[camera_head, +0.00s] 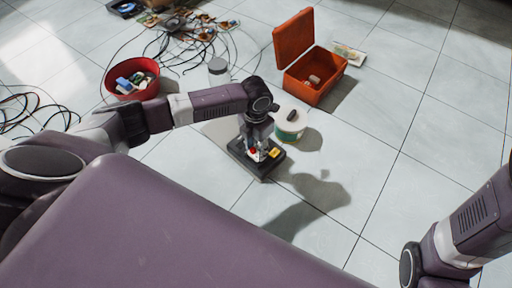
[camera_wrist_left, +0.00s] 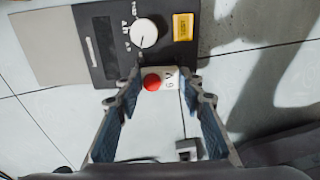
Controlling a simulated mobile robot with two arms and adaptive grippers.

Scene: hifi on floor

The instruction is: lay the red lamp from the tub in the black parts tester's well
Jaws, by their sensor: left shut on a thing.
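The black parts tester (camera_head: 262,170) lies on the floor below my left gripper (camera_head: 257,151). In the left wrist view the tester (camera_wrist_left: 112,70) shows a white dial and a yellow panel. The red lamp (camera_wrist_left: 152,82), on a small white marked base, is between my left fingertips (camera_wrist_left: 160,78), which are shut on it. It sits at the tester's near edge in that view; whether it touches the tester I cannot tell. The tester's well is not clearly visible. The red tub (camera_head: 110,85) stands at the upper left with several small parts in it. My right gripper is out of view.
Loose cables lie at the back left. The floor right of the tester is clear.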

